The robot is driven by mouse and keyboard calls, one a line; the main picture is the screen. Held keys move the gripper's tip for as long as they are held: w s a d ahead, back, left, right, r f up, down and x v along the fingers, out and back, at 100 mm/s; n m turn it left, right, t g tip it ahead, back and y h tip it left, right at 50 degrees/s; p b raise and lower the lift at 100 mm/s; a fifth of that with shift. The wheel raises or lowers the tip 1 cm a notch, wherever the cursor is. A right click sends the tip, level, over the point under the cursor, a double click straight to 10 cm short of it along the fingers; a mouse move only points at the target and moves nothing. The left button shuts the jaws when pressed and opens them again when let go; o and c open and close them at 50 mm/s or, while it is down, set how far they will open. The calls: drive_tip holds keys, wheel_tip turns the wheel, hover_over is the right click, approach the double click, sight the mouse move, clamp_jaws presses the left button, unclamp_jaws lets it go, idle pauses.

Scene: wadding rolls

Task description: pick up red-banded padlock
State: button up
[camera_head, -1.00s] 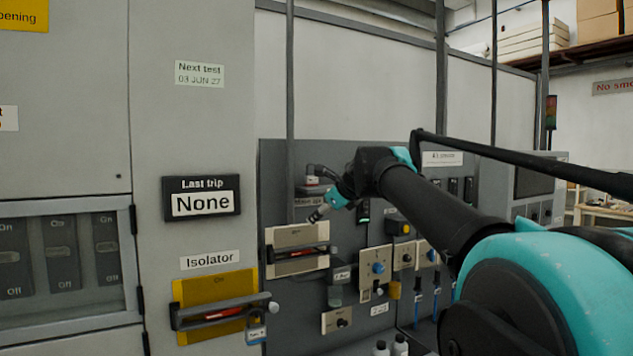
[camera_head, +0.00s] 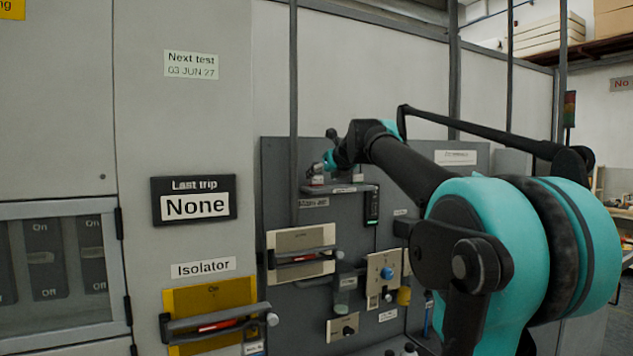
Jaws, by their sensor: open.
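My gripper (camera_head: 316,170) is small and far off at the end of my arm. It is open, at the left end of a small shelf (camera_head: 352,188) on the grey panel. A small item with a hint of red (camera_head: 313,188) shows at that end of the shelf, just below the gripper; it may be the red-banded padlock, but it is too small and partly hidden to be sure. I cannot tell whether the fingers touch it.
A yellow isolator plate (camera_head: 210,300) with a dark handle bar is at lower left, with a padlock (camera_head: 254,346) at its right. A beige switch plate (camera_head: 300,243) with a bar sits below the shelf. My arm hides the panel's right side.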

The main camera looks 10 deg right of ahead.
sight(318, 178)
drive_tip(key=shift+r+x, duration=0.1)
drive_tip(key=shift+x, duration=1.6)
drive_tip(key=shift+r+x, duration=0.15)
drive_tip(key=shift+x, duration=1.55)
drive_tip(key=shift+w+d, duration=0.1)
drive_tip(key=c, duration=1.4)
drive_tip(key=shift+o, duration=0.2)
wheel_tip(318, 178, up, 20)
